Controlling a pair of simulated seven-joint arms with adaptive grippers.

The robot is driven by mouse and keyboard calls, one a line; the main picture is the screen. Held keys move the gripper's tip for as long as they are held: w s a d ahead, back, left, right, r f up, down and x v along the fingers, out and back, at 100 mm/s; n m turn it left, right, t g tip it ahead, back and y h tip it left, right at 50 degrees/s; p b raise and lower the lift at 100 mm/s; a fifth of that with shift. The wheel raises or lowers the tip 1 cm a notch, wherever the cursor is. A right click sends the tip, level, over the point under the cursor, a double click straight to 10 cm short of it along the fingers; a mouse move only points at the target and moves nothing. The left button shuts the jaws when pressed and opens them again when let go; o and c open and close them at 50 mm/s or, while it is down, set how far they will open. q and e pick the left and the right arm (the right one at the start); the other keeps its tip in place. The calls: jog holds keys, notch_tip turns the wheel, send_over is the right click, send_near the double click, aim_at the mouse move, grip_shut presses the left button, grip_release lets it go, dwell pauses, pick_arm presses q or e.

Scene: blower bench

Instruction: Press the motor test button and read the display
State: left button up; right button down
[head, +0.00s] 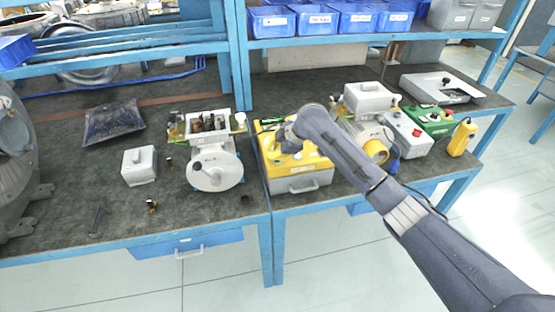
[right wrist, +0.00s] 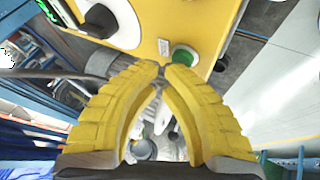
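The yellow test box (head: 302,170) with a grey front handle stands near the front edge of the bench. My right arm reaches over it from the lower right, and my right gripper (head: 287,143) is above its top, partly hidden by the wrist. In the right wrist view the two yellow fingers of the gripper (right wrist: 165,72) meet at their tips with nothing visible between them. A round green button (right wrist: 184,56) on the yellow panel (right wrist: 195,22) lies right by the fingertips; I cannot tell whether they touch. No readable display shows. My left gripper is not in view.
A white-and-grey motor unit (head: 215,170) stands left of the box. Right of it are a grey control box (head: 408,133), a green unit (head: 432,121) and a yellow handset (head: 462,138). A small grey box (head: 139,165) and loose parts lie left; bare bench lies between them.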

jog(key=shift+f, duration=0.2)
dwell(0.4)
jog(key=shift+r, duration=0.85)
jog(key=shift+r, duration=0.15)
notch_tip(320, 180, up, 5)
jog(key=shift+f, duration=0.15)
dwell(0.4)
jog(key=shift+d, duration=0.1)
dwell(0.5)
